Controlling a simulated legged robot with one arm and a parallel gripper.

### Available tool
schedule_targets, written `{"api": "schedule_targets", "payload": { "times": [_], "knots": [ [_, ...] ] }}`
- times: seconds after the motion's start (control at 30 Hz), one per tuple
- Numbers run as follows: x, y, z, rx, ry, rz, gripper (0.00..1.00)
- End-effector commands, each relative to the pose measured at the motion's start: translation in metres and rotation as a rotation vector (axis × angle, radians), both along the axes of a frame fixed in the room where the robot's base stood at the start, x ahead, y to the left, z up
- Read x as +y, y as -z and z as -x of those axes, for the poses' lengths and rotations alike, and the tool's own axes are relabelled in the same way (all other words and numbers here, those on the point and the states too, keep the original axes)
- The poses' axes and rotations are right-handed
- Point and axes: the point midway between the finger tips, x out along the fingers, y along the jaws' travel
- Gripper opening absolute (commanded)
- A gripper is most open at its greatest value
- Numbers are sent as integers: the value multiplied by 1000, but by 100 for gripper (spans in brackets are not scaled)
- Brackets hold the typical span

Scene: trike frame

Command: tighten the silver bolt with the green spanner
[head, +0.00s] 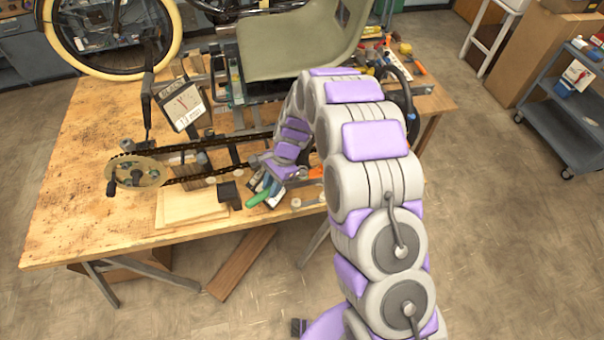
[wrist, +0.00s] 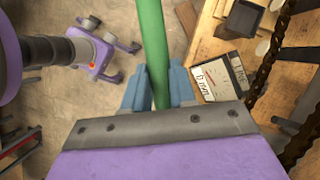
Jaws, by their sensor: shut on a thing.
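The green spanner (head: 262,194) is in my gripper (head: 270,183) at the front edge of the workbench. In the wrist view, its green handle (wrist: 152,45) runs from between the blue fingers of my gripper (wrist: 159,90) to the top of the picture. The fingers are shut on the handle. The spanner's head is not visible in either view. I cannot make out the silver bolt in either view. The trike frame (head: 235,150) lies on the bench, with a chain and chainring (head: 140,172) left of my gripper.
Wooden boards (head: 190,207) lie on the bench's front edge, with a black block (head: 229,194) beside them. A seat (head: 300,42) is at the back.

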Motion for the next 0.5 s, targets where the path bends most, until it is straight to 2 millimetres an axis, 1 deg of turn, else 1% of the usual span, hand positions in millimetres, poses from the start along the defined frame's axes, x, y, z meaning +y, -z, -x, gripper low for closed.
{"api": "schedule_targets", "payload": {
  "times": [0.5],
  "knots": [
    [0, -15, 0, 0, 0, 0, 0]
  ]
}}
